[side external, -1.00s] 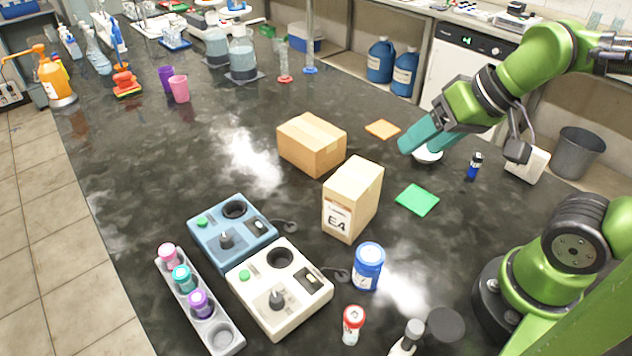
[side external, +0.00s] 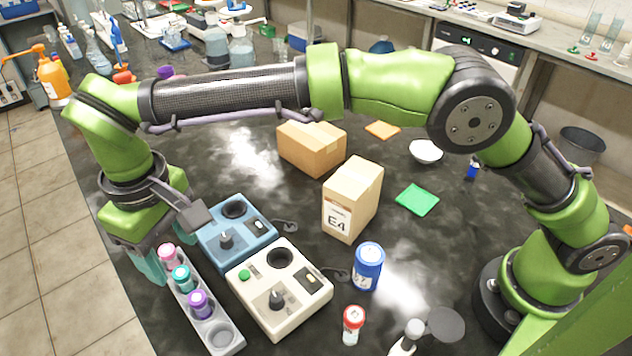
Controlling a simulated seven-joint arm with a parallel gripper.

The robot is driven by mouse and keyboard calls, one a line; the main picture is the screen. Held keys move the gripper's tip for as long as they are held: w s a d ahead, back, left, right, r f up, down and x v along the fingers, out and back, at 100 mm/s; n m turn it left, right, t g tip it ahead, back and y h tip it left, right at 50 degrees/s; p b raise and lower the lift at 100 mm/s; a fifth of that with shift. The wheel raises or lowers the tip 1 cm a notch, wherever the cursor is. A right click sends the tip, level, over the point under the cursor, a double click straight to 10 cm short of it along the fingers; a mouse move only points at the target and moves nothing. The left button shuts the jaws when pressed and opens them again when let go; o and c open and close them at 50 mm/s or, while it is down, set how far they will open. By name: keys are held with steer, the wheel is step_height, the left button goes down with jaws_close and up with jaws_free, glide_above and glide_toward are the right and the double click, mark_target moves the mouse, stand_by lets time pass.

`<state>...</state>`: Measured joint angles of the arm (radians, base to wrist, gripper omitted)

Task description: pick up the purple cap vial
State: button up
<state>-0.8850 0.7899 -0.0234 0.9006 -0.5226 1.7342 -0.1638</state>
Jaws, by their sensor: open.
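The purple cap vial (side external: 200,304) stands upright in the grey rack (side external: 218,337), nearest the rack's empty front slot. A teal cap vial (side external: 182,279) and a pink cap vial (side external: 169,256) stand behind it in the same row. My gripper (side external: 150,262) points down at the far left end of the rack, beside the pink cap vial. Its teal fingers are open and partly hidden by the hand and the vials. I cannot tell whether a finger touches the rack. The purple cap vial is clear of the fingers.
A blue device (side external: 207,247) and a white device (side external: 300,318) stand close right of the rack. A box marked E4 (side external: 352,198), another carton (side external: 311,147), a blue jar (side external: 367,268) and a red-capped vial (side external: 353,322) stand farther right. The table's left edge is close to the rack.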

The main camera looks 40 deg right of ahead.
steer(key=r, duration=0.2)
glide_above(197, 297)
step_height(197, 297, down, 10)
steer(key=shift+s+a+f, duration=0.1)
steer(key=shift+s+f, duration=0.05)
steer(key=shift+f, duration=0.05)
steer(key=shift+w+f, duration=0.2)
steer(key=shift+f, duration=2.9)
steer(key=c, duration=1.1)
